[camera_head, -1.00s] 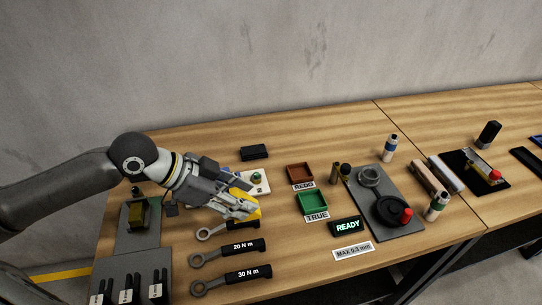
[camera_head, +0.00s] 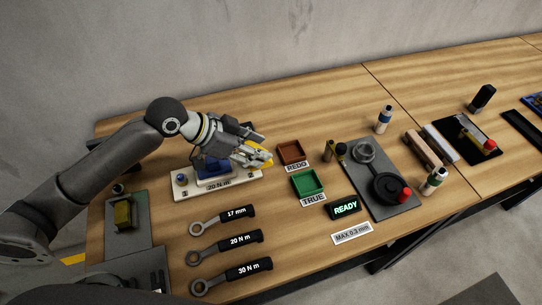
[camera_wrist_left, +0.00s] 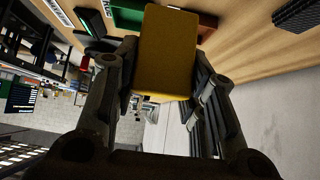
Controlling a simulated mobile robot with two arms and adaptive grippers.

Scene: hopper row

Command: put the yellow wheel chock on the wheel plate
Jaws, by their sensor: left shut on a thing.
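My left gripper (camera_head: 258,158) is shut on the yellow wheel chock (camera_head: 266,162) and holds it up in front of the brown tray. In the left wrist view the chock (camera_wrist_left: 166,52) is a plain yellow block between the two fingers. The head view shows only a small part of the chock; the fingers hide the rest. A dark grey plate (camera_head: 400,208), which looks like the wheel plate, lies to the right of the gripper. It carries a grey ring, a black wheel and a red knob. My right gripper is not in view.
The brown REDO tray (camera_head: 291,152) and green TRUE tray (camera_head: 307,184) lie between gripper and plate. The READY display (camera_head: 343,208) stands before the plate. A white-and-blue bottle (camera_head: 384,119) stands behind it. Several wrenches lie front left; a white base (camera_head: 245,184) sits beneath my arm.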

